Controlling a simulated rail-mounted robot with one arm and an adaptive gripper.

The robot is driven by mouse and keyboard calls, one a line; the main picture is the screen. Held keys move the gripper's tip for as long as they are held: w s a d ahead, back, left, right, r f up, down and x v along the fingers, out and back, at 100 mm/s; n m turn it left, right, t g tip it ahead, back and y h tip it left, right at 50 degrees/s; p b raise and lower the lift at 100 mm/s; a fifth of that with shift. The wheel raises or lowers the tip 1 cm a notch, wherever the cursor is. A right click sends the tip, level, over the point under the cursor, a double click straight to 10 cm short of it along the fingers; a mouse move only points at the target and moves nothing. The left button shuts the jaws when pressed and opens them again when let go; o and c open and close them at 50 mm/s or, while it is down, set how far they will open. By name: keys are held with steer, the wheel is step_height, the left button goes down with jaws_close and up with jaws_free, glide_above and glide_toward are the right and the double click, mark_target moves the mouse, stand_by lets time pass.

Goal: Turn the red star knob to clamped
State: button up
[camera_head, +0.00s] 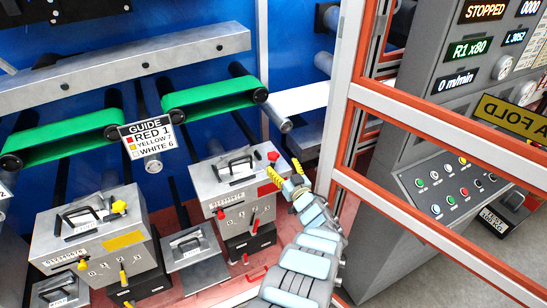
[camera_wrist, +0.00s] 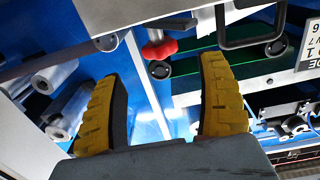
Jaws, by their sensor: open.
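The red star knob (camera_head: 273,155) sits at the right end of the top of the right-hand grey box (camera_head: 232,172). My gripper (camera_head: 284,170) has yellow pads and is just right of the box, close to the knob. In the wrist view my gripper (camera_wrist: 158,68) is open with nothing between its fingers. The knob appears apart from both fingers. I cannot read any clamped mark.
A black handle (camera_head: 236,166) stands on the box beside the knob. A left box (camera_head: 90,235) carries a yellow star knob (camera_head: 119,206). Green belts (camera_head: 210,95) and a guide sign (camera_head: 147,133) are behind. An orange-edged frame post (camera_head: 345,80) stands close to my arm's right.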

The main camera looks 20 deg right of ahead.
mark_target(276, 159)
steer(key=shift+w+a+f+b, duration=0.15)
steer(key=shift+w+b, duration=0.55)
steer(key=shift+w, duration=1.15)
steer(key=shift+w+a+b, duration=0.1)
steer(key=shift+w+b, duration=0.9)
steer(key=shift+w, duration=0.15)
steer(key=shift+w+b, duration=0.3)
steer(key=shift+w, duration=0.15)
steer(key=c, duration=1.2)
